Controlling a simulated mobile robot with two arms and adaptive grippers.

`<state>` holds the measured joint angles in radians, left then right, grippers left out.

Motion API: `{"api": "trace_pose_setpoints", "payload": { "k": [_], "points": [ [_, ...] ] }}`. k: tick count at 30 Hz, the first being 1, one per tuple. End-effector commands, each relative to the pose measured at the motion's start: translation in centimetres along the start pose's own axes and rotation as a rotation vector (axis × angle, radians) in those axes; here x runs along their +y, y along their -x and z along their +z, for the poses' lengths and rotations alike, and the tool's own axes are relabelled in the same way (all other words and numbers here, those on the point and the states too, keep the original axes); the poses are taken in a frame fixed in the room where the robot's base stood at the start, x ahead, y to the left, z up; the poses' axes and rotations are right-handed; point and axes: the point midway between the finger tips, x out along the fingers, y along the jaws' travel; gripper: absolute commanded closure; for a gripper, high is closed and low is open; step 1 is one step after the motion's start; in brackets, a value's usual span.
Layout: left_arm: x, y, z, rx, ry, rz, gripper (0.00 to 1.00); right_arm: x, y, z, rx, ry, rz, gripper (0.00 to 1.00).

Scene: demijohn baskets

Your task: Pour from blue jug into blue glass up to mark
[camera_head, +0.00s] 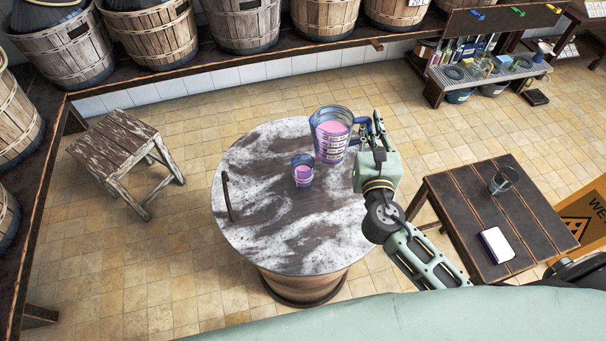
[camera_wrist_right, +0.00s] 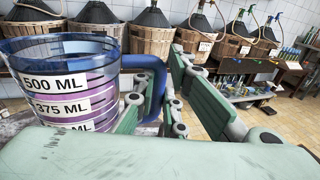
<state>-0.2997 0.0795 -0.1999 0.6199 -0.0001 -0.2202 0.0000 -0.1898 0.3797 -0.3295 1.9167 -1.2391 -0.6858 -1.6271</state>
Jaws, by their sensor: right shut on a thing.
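The blue jug (camera_head: 331,143) is see-through, with white measure labels and pink liquid inside. In the right wrist view the jug (camera_wrist_right: 75,87) shows labels 500 ML and 375 ML. My right gripper (camera_head: 370,128) is shut on the jug's blue handle (camera_wrist_right: 150,85). The small blue glass (camera_head: 303,175) stands left of the jug on the table and holds pink liquid. Its mark cannot be made out. My left gripper is in neither view.
A thin dark bar (camera_head: 226,194) is at the table's left side. A wooden stool (camera_head: 118,140) stands left. Baskets line the back shelf.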

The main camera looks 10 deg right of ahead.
Motion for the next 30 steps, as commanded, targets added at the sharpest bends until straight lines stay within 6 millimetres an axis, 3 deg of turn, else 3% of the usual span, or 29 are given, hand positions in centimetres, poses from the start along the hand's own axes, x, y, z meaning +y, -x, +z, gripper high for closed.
{"api": "trace_pose_setpoints", "payload": {
  "k": [21, 30],
  "points": [
    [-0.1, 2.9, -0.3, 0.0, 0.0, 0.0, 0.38, -0.2, 4.8, 3.2, -0.004, 0.0, 0.0, 1.0],
    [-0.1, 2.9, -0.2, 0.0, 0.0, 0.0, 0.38, -0.2, 5.0, 3.2, -0.005, 0.0, 0.0, 1.0]
  ]
}}
